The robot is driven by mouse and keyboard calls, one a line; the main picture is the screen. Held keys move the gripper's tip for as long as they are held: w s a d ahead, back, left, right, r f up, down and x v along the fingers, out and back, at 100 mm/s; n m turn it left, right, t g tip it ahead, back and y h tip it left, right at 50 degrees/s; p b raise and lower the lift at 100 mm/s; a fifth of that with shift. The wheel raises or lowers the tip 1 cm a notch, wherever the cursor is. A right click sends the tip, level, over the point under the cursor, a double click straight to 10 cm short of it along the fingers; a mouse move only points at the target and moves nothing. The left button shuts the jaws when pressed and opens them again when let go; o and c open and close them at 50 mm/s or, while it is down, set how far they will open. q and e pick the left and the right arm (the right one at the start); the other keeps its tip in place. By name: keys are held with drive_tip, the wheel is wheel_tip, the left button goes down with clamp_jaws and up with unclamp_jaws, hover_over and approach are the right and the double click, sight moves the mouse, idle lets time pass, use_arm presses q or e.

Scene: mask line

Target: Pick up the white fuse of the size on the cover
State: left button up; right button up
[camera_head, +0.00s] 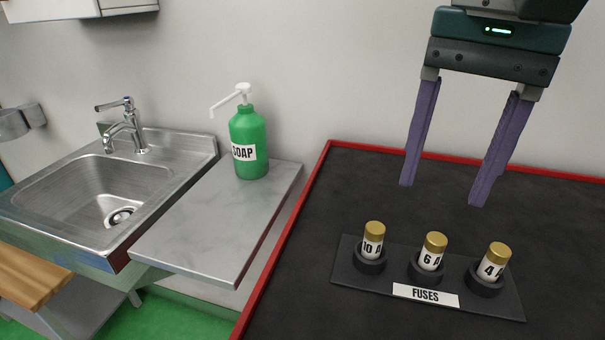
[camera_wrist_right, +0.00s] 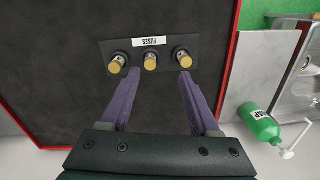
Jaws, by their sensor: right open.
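Three white fuses with gold caps stand in dark round holders on a black plate (camera_head: 345,280) labelled FUSES. The left one is the 10 A fuse (camera_head: 373,243), the middle one the 6 A fuse (camera_head: 432,254), the right one the 4 A fuse (camera_head: 493,262). In the right wrist view the fuses show from above; the middle one (camera_wrist_right: 151,62) lies beyond the gap between my fingers. My right gripper (camera_head: 440,193) is open and empty, with purple fingers pointing down, above and behind the fuse plate. No cover is visible. My left gripper is not in view.
The black table top (camera_head: 340,200) has a raised red edge (camera_head: 290,235) and is clear around the plate. To the left are a grey counter (camera_head: 215,230) with a green soap bottle (camera_head: 249,130) and a steel sink (camera_head: 90,190).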

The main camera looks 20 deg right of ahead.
sight(437, 238)
drive_tip(key=shift+w+d+f+h, duration=0.15)
drive_tip(key=shift+d+h, duration=0.15)
drive_tip(key=shift+d, duration=0.15)
drive_tip(key=f, duration=0.3)
drive_tip(key=shift+s+d+f, duration=0.2)
drive_tip(key=shift+d+f, duration=0.05)
drive_tip(key=f+p, duration=0.1)
drive_tip(key=f, duration=0.5)
drive_tip(key=shift+d+p, duration=0.2)
drive_tip(key=shift+p, duration=0.1)
drive_tip(key=shift+w, duration=0.1)
drive_tip(key=shift+c, duration=0.2)
clamp_jaws()
